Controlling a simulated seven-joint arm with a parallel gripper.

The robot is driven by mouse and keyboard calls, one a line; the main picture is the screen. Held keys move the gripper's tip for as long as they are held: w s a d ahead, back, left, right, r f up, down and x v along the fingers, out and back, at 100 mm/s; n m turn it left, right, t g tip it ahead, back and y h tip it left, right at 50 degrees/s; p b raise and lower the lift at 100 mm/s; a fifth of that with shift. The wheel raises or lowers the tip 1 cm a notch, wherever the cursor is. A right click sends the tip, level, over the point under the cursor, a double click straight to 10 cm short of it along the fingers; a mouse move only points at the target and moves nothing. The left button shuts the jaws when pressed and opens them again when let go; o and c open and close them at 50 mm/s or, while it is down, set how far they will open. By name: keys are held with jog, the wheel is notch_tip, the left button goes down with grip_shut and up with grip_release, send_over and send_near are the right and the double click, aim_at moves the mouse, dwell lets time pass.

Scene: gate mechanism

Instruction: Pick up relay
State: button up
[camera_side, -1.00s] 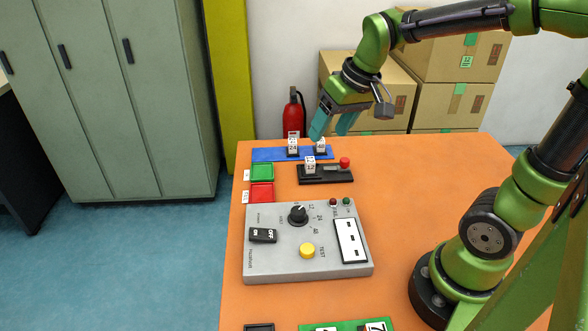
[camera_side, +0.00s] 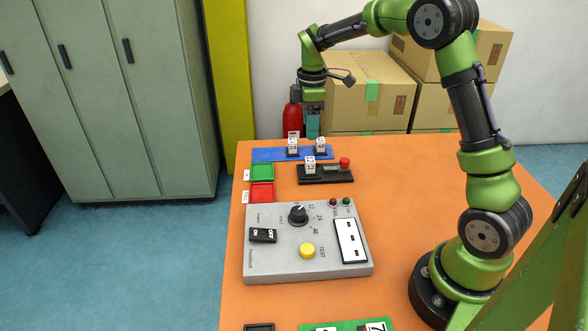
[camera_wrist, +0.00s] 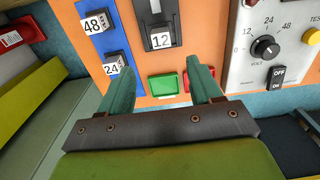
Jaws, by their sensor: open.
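Three white-faced relays show. The relay marked 24 (camera_wrist: 114,66) and the relay marked 48 (camera_wrist: 97,21) sit on a blue strip (camera_wrist: 85,45). In the side view they stand at the left (camera_side: 293,146) and right (camera_side: 320,145) of that strip. The relay marked 12 (camera_wrist: 162,40) sits in a black holder (camera_wrist: 150,10); it also shows in the side view (camera_side: 310,165). My gripper (camera_wrist: 160,75) is open and empty. In the side view my gripper (camera_side: 312,132) points down near the strip's far side, and its fingertips are partly hidden behind the relays.
A green tray (camera_side: 262,172) and a red tray (camera_side: 261,192) lie along the left table edge. A grey control panel (camera_side: 280,262) with a knob, switch and yellow button lies nearer. Cardboard boxes (camera_side: 365,95) and a red extinguisher (camera_side: 292,118) stand behind.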

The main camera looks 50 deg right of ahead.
aim_at(310, 159)
notch_tip(310, 159, down, 12)
jog(key=shift+s+f, duration=0.1)
jog(key=shift+s, duration=0.05)
jog(key=c, duration=1.1)
